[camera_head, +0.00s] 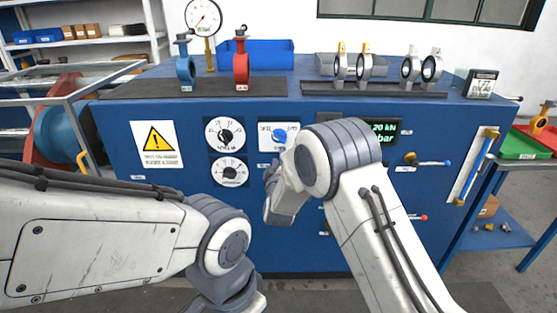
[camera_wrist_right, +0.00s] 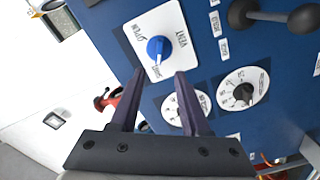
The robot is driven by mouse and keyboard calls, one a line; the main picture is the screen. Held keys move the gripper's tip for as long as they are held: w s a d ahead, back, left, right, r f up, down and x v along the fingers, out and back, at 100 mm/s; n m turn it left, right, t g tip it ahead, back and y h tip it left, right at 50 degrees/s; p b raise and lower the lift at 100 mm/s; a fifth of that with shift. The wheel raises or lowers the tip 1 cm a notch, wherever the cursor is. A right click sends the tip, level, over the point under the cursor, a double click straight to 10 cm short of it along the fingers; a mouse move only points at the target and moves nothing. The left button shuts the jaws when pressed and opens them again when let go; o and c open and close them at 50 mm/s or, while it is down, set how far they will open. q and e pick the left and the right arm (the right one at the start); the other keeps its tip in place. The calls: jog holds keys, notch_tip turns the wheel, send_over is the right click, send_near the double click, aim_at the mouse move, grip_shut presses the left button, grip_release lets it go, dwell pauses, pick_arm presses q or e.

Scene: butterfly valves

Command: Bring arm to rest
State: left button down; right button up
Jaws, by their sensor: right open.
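My right arm reaches in from the lower right in the head view, and its gripper (camera_head: 271,178) is in front of the blue cabinet (camera_head: 300,255), just below the vent panel. In the right wrist view the two dark fingers of this gripper (camera_wrist_right: 158,75) stand apart with nothing between them. The blue vent knob (camera_wrist_right: 158,48) on its white plate lies beyond the fingertips, apart from them as far as I can tell. The knob also shows in the head view (camera_head: 280,135). My left arm comes in from the left and bends down; its gripper is out of view.
Two dial plates (camera_head: 226,134) and a warning sign (camera_head: 157,144) are left of the knob. Blue (camera_head: 187,70) and red (camera_head: 241,67) valves and several grey ring-shaped ones stand on top. A lever (camera_head: 430,162) sticks out at right. A side table (camera_head: 520,145) stands further right.

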jog(key=s+a+r+m+g+y+p, duration=0.1)
jog(key=s+a+r+g+y+p, duration=0.2)
jog(key=s, duration=0.5)
jog(key=s+a+r+g+y+p, duration=0.1)
jog(key=s+a+r+g+y, duration=0.1)
jog(key=s+a+g, duration=0.5)
jog(key=s+d+m+g+h+p, duration=0.1)
jog(key=s+d, duration=0.4)
jog(key=s, duration=0.6)
jog(key=s+d+r+m+g+h+p, duration=0.1)
jog(key=s+d+g, duration=0.3)
jog(key=s, duration=0.7)
jog(key=s+d+r+m+g+h+p, duration=0.1)
jog(key=s+d, duration=0.4)
jog(key=s, duration=0.6)
jog(key=shift+d+r+m+g+h+p, duration=0.3)
jog(key=shift+m+g+h+p, duration=0.25)
jog(key=shift+g, duration=0.45)
